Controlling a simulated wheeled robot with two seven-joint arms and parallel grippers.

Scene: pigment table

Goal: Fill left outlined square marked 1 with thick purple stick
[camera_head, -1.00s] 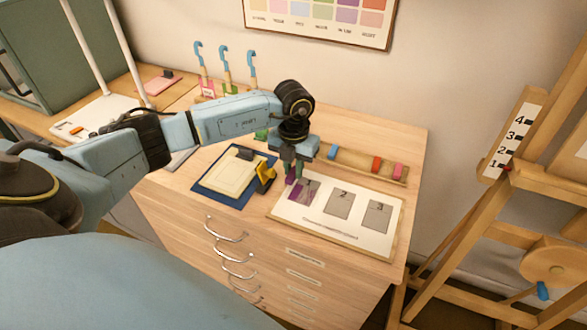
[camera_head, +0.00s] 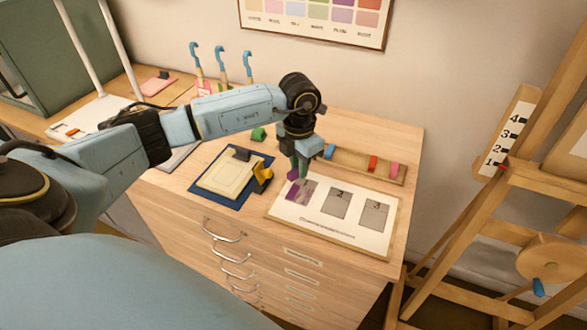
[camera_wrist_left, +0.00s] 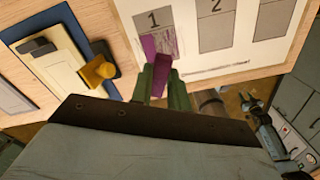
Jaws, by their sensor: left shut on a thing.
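My left gripper (camera_head: 301,168) is shut on the thick purple stick (camera_wrist_left: 156,52) and holds it over the card (camera_head: 290,216). The stick also shows below the fingers in the head view (camera_head: 293,175), near the top left of the outlined square marked 1 (camera_head: 305,192). Purple streaks cover part of that square, densest at its left in the head view. The square also shows in the left wrist view (camera_wrist_left: 152,22), partly hidden by the stick. I cannot tell whether the tip touches the card. What seems to be my right gripper (camera_wrist_left: 253,101) is small at lower right.
Squares marked 2 (camera_head: 336,204) and 3 (camera_head: 374,213) are grey. A wooden rack (camera_head: 345,160) behind the card holds blue, red and pink sticks. A blue mat (camera_head: 200,189) with a cream block and yellow item lies left. An easel (camera_head: 470,215) stands right.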

